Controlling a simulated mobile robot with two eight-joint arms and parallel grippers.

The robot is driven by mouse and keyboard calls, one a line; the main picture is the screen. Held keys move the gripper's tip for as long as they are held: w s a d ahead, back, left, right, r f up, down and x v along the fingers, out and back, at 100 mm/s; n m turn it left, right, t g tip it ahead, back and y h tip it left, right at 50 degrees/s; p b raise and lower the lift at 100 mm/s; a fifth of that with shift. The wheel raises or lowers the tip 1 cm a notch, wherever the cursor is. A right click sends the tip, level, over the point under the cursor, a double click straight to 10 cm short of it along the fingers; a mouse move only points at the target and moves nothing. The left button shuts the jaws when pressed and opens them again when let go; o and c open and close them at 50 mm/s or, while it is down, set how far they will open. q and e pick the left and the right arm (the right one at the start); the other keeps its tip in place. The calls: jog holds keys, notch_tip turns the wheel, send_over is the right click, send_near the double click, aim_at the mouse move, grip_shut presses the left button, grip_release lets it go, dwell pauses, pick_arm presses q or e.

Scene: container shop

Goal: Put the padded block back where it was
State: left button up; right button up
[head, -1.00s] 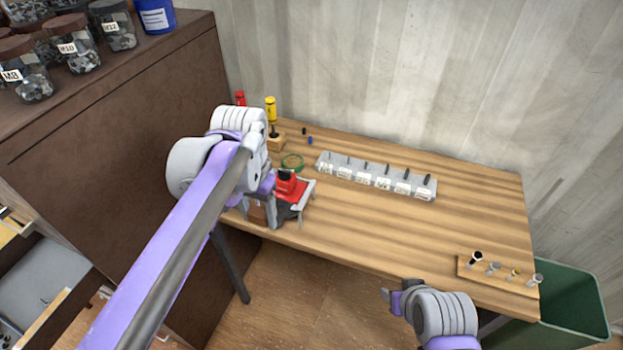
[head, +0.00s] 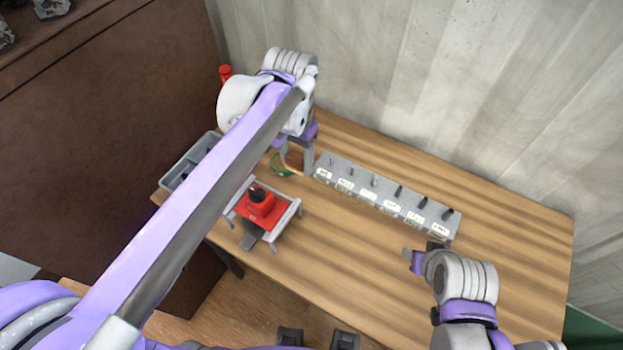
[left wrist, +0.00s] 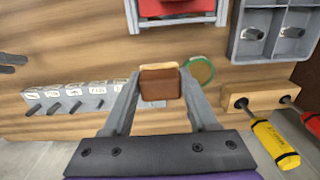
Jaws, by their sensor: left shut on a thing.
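The padded block (left wrist: 160,83) is a small block with a brown pad and a pale wood edge. My left gripper (left wrist: 161,92) is shut on it, one finger on each side. In the head view the block (head: 294,159) shows small and partly hidden between the left fingers (head: 295,155), by the left end of the grey rack and near the green ring. I cannot tell its exact height over the table. My right gripper (head: 412,260) hangs over the right part of the table; its finger opening is unclear.
A red device on a grey stand (head: 262,208) is at the front left. A grey rack with labels and pegs (head: 385,199) lies along the back. A green ring (left wrist: 200,70), a wood holder with screwdrivers (left wrist: 255,92) and a grey compartment tray (left wrist: 244,47) are near. The table's middle is clear.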

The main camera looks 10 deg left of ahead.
pick_arm(q)
send_over(298, 197)
notch_tip(298, 197, down, 7)
jog(key=shift+f, duration=0.1)
jog(key=shift+f+b, duration=0.4)
jog(key=shift+f, duration=1.9)
jog(key=shift+f, duration=0.15)
jog(key=o, duration=1.2)
notch_tip(298, 197, up, 12)
jog(key=shift+r+p, duration=0.2)
jog(key=shift+p, duration=0.15)
